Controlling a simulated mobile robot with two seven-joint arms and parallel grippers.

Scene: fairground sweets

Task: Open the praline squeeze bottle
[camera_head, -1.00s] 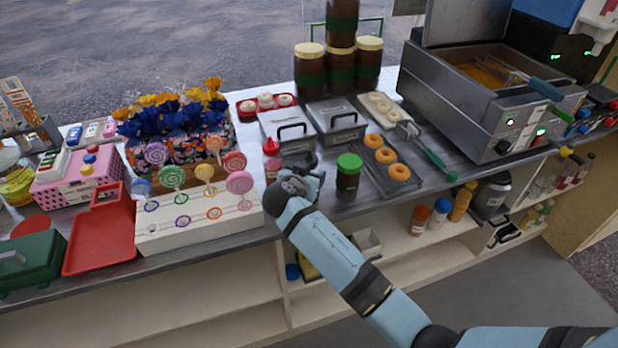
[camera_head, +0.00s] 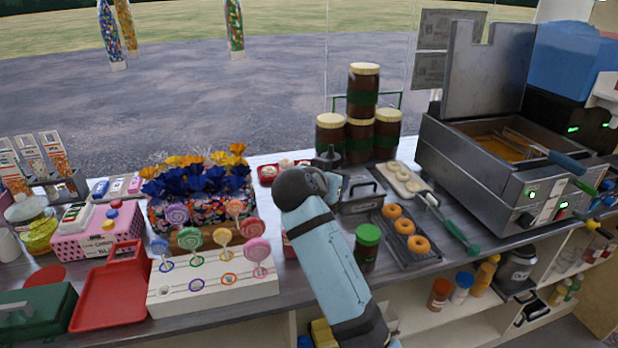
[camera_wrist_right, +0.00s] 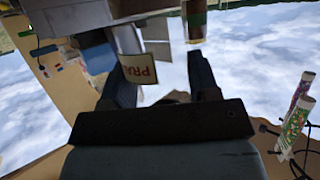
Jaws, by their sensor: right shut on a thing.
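My right gripper (camera_head: 328,178) is raised above the counter, in front of the stacked jars. It is shut on the praline squeeze bottle, whose dark pointed top (camera_head: 326,157) sticks up beyond my wrist in the head view. My arm hides most of the bottle's body. In the right wrist view my two dark fingers (camera_wrist_right: 164,85) reach forward, and a cream label (camera_wrist_right: 139,69) with red letters reading "PRA" shows by the left finger. I cannot tell from the head view how the cap sits. My left gripper is out of view.
A green-lidded jar (camera_head: 367,247) stands just right of my forearm. A white lollipop stand (camera_head: 190,290) is to the left, and a doughnut rack (camera_head: 412,250) to the right. Brown jars with cream lids (camera_head: 361,135) are stacked behind. The fryer (camera_head: 490,190) stands at the right.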

